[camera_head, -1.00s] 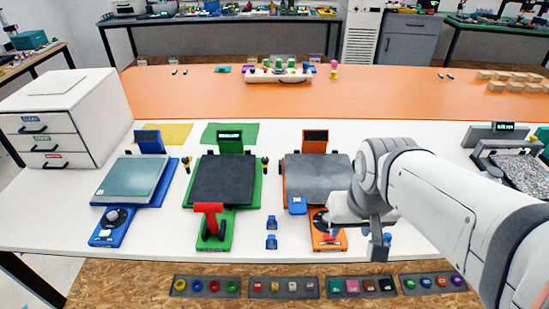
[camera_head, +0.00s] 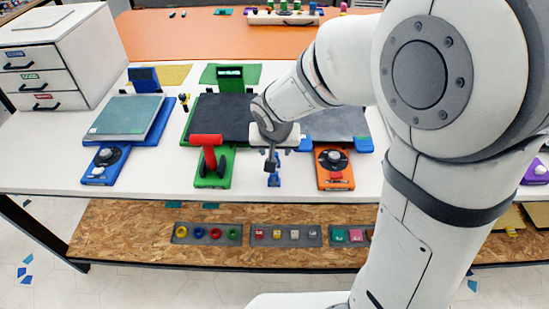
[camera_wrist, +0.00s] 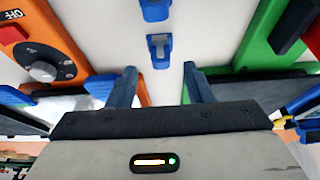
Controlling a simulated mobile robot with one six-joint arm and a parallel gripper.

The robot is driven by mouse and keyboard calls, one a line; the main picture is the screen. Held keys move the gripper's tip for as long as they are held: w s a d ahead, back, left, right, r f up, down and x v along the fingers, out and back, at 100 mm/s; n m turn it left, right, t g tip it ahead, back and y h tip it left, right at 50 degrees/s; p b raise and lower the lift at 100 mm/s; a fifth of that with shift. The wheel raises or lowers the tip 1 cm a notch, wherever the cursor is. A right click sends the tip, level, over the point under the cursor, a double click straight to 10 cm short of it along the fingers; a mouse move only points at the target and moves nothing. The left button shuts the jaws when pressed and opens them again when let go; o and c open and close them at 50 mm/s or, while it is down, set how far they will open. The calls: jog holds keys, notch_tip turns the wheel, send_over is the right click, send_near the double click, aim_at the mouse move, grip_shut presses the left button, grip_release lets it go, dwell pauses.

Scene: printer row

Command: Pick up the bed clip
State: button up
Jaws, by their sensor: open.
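Two small blue bed clips lie on the white table between the green and orange printers. In the wrist view the nearer one (camera_wrist: 161,63) lies just beyond and between my fingertips, apart from both. The other clip (camera_wrist: 155,12) is at the top edge of the wrist view. In the head view, a blue clip (camera_head: 274,181) shows just below my gripper (camera_head: 271,165), partly covered by it. My gripper (camera_wrist: 160,84) is open, its two blue-grey fingers spread and nothing between them. It points down above the table.
The green printer (camera_head: 214,175) with its red handle (camera_head: 206,141) stands left of my gripper. The orange printer (camera_head: 334,178) stands right, with a blue piece (camera_wrist: 100,86) at its bed corner. A strip of bare white table separates them.

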jog(key=x, duration=0.4)
jog(key=shift+a, duration=0.1)
jog(key=shift+c, duration=0.4)
grip_shut()
